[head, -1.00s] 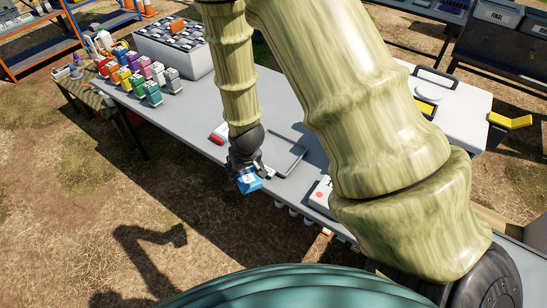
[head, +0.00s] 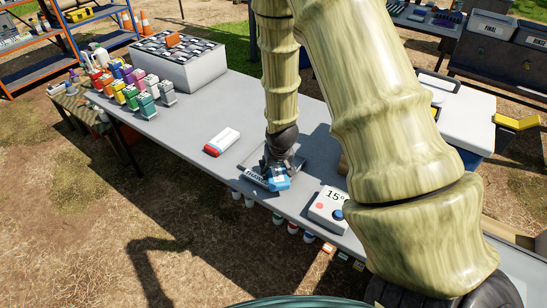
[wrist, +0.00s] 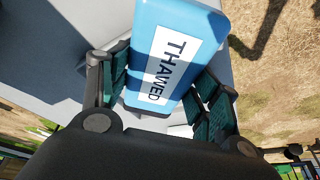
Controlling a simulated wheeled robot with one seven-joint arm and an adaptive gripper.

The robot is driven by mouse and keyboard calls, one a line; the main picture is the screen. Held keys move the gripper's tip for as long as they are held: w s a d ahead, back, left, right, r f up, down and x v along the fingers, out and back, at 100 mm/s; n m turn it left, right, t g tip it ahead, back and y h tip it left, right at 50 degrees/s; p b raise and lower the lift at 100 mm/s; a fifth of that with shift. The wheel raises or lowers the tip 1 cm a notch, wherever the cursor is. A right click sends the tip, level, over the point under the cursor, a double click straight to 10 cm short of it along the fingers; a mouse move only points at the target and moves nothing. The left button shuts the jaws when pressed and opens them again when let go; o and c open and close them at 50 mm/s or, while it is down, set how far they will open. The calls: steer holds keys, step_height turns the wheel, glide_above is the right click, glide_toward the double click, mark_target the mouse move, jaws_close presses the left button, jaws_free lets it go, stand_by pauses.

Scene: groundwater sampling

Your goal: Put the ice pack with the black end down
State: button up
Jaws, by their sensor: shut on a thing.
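A blue ice pack (head: 279,181) with a white label reading THAWED is in my gripper (head: 281,160). In the wrist view the pack (wrist: 207,24) sits between the two dark green finger pads of my gripper (wrist: 168,85). The end I see is blue; no black end shows, and the far end is out of view. In the head view the pack is over or at the front of a shallow grey tray (head: 300,162); I cannot tell if it touches. Letters starting THAW show just left of the pack.
A white pack (head: 222,141) with a red end lies left of the tray. A white box reading 15° (head: 328,208) stands to the right.

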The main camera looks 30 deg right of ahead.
steer(key=w+d, duration=0.1)
steer(key=w, duration=0.1)
steer(key=w+d+p, duration=0.1)
steer(key=w+d, duration=0.1)
steer(key=w, duration=0.1)
steer(key=w+d+f+p, duration=0.1)
steer(key=w, duration=0.2)
steer(key=shift+w+d, duration=0.2)
steer(key=shift+f+p, duration=0.65)
steer(key=shift+f, duration=0.65)
steer(key=shift+c, duration=1.1)
steer(key=shift+s+a+f, duration=0.1)
steer(key=shift+s+f, duration=0.05)
steer(key=shift+f, duration=0.25)
steer(key=c, duration=0.3)
steer(key=o, duration=1.6)
steer(key=shift+f, duration=0.15)
steer(key=shift+o, duration=0.8)
steer(key=shift+r, duration=0.3)
steer(key=shift+b+v, duration=1)
steer(key=shift+v, duration=4.85)
